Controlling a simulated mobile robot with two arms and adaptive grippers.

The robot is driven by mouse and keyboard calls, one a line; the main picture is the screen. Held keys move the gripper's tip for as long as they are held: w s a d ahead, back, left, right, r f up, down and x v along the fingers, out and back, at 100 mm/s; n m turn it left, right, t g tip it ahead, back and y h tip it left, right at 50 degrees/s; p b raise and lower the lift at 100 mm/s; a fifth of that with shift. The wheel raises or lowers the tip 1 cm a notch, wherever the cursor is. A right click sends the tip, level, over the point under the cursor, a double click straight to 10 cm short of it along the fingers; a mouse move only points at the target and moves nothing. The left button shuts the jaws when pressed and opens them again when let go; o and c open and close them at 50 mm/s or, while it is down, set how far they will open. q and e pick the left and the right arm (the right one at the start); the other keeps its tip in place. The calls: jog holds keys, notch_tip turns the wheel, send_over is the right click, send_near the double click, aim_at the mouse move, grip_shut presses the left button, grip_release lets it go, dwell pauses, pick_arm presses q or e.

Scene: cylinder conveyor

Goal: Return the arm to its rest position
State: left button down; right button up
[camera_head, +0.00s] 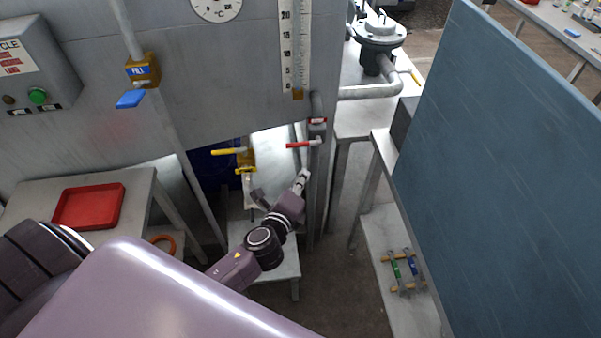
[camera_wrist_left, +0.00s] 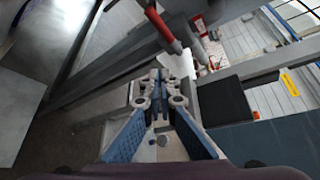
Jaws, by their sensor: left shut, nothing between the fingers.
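My left arm reaches in from the lower left of the head view. Its gripper (camera_head: 303,178) is below the red-handled valve (camera_head: 299,145), apart from it as far as I can tell. In the left wrist view the fingers of this gripper (camera_wrist_left: 158,92) come together with nothing between them. A red handle (camera_wrist_left: 161,28) shows beyond the fingertips in that view. My right gripper is in neither view.
A yellow-handled valve (camera_head: 235,152) and a pipe (camera_head: 313,165) are close to the arm. A table (camera_head: 140,190) with a red tray (camera_head: 90,187) stands left. A large blue panel (camera_head: 510,170) fills the right. A low shelf (camera_head: 385,235) holds a small rack (camera_head: 402,270).

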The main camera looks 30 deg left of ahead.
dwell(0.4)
pick_arm(q)
jog(key=s+f+n+g+b, duration=0.1)
jog(key=s+f+n+g, duration=0.15)
jog(key=s+f, duration=0.55)
jog(key=s+a+f+n+g, duration=0.1)
jog(key=s+f+n+g, duration=0.15)
jog(key=f, duration=1.05)
jog(key=s+f+n+g+b, duration=0.15)
jog(key=s+f+n, duration=0.35)
jog(key=f, duration=0.5)
jog(key=s+f+n+g, duration=0.2)
jog(key=s+f, duration=0.3)
jog(key=s, duration=0.5)
jog(key=s+d+f+n+g+h, duration=0.1)
jog(key=s+f+n, duration=0.3)
jog(key=s, duration=0.7)
jog(key=s+f+n+g, duration=0.3)
jog(key=s+f, duration=0.4)
jog(key=s, duration=0.3)
jog(key=shift+s+d+f+n+g+h+b, duration=0.15)
jog(key=shift+f+n+g+h+b, duration=0.2)
jog(key=shift+g, duration=0.2)
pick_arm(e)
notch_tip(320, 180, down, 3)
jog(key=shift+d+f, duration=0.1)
